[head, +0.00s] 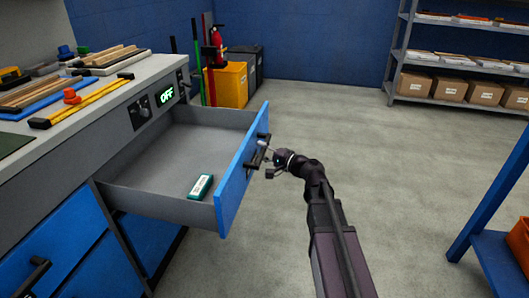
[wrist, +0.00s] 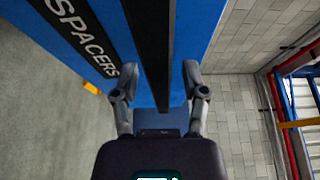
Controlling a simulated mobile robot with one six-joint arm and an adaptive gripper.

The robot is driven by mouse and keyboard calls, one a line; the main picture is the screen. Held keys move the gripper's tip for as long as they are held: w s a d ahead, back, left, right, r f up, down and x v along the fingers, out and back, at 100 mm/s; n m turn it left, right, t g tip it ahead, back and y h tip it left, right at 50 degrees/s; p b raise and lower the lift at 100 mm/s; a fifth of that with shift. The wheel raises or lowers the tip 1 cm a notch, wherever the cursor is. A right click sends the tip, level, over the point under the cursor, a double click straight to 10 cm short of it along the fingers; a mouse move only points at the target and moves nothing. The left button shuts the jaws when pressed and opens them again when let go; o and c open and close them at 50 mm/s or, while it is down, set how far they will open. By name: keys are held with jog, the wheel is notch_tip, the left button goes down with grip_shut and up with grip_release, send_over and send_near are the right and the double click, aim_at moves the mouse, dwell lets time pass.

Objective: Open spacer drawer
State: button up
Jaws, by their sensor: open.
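The spacer drawer (head: 238,178) has a blue front and a grey inside, and it stands pulled well out of the workbench. A small green and white box (head: 201,187) lies on its floor near the front. In the wrist view the blue front (wrist: 100,25) carries the word SPACERS. A black bar handle (wrist: 153,50) runs along it, also seen in the head view (head: 257,152). My gripper (head: 267,163) is at the handle, outside the drawer front. In the wrist view its two fingers (wrist: 163,75) are apart, one on each side of the handle's line. Contact with the handle cannot be told.
The workbench (head: 100,88) at left holds boards, clamps and tools, with an OFF display (head: 165,95) on its front. A yellow bin (head: 229,85) stands behind the drawer. A blue-framed table (head: 490,200) is at right. The floor (head: 350,130) between is clear.

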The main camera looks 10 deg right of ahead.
jog(key=shift+d, duration=0.15)
jog(key=v, duration=1.2)
jog(key=shift+a, duration=0.2)
jog(key=s+a+f+n+g+h+p, duration=0.3)
jog(key=s+a+f+n+g, duration=0.2)
jog(key=f+g, duration=0.15)
jog(key=s+d+f+n+g+h+p, duration=0.3)
jog(key=s+d+f+g+h+p, duration=0.15)
jog(key=s+h, duration=0.5)
notch_tip(320, 180, up, 38)
jog(key=g+p, duration=0.1)
jog(key=p, duration=3.7)
jog(key=shift+w+h, duration=0.35)
jog(key=shift+h, duration=0.1)
